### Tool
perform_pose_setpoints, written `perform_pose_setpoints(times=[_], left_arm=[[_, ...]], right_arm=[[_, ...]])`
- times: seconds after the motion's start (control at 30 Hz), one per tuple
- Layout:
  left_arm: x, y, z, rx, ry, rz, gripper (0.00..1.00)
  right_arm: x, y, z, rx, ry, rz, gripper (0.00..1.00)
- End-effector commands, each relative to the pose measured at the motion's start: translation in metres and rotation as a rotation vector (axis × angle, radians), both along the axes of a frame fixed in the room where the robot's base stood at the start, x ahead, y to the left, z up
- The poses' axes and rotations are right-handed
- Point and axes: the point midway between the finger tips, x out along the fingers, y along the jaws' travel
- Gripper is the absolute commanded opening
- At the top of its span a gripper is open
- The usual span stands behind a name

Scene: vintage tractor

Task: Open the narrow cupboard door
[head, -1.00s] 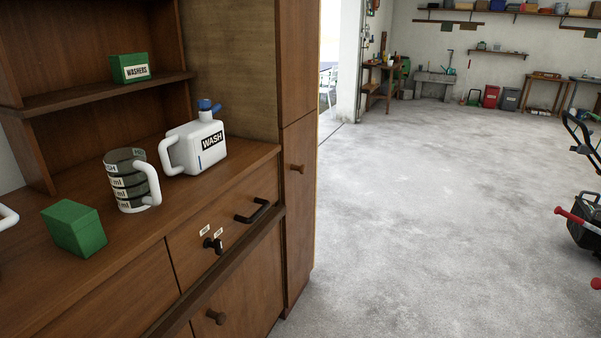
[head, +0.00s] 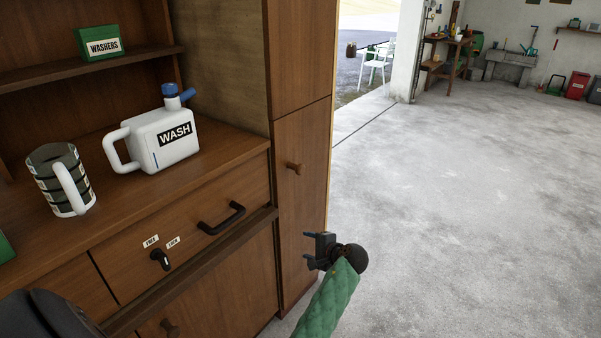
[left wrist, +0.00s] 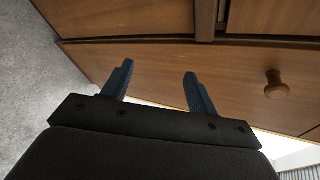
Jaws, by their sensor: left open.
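The narrow cupboard door (head: 302,208) is a tall brown wooden panel at the right end of the cabinet, and it is closed. Its round wooden knob (head: 295,168) sits high on the panel. My left gripper (head: 309,250) is open and empty, in front of the lower part of the door and below the knob. In the left wrist view, its two dark blue fingers (left wrist: 157,82) are apart in front of the brown door (left wrist: 160,65), which appears turned sideways. The knob (left wrist: 277,85) is right of the fingers, apart from them. My right gripper is not in view.
A drawer with a black handle (head: 222,218) and a lock knob (head: 160,259) is left of the door. On the counter stand a white WASH can (head: 165,140) and a striped mug (head: 60,180). A green WASHERS box (head: 99,43) is on the shelf. The concrete floor (head: 470,220) at right is clear.

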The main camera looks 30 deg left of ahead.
Motion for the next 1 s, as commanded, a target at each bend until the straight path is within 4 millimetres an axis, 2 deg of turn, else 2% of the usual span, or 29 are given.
perform_pose_setpoints(times=[0.03,0.2,0.4,0.5,0.7,0.87,0.9,1.0], left_arm=[[0.019,0.008,0.018,0.055,0.020,0.007,0.59],[0.072,0.032,0.077,0.249,0.127,0.036,0.59],[0.116,0.047,0.138,0.420,0.249,0.076,0.59],[0.129,0.050,0.158,0.472,0.291,0.091,0.59],[0.138,0.056,0.175,0.513,0.328,0.105,0.59],[0.139,0.073,0.177,0.514,0.330,0.107,0.59],[0.140,0.079,0.177,0.514,0.330,0.107,0.59],[0.141,0.091,0.177,0.514,0.329,0.105,0.59]], right_arm=[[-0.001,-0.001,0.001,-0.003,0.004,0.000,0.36],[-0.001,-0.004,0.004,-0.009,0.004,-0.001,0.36],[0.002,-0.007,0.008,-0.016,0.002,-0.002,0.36],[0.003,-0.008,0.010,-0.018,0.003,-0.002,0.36],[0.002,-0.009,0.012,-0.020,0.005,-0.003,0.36],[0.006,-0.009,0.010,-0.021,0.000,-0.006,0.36],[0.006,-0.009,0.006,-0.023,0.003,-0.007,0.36],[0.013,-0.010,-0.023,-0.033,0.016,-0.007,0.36]])
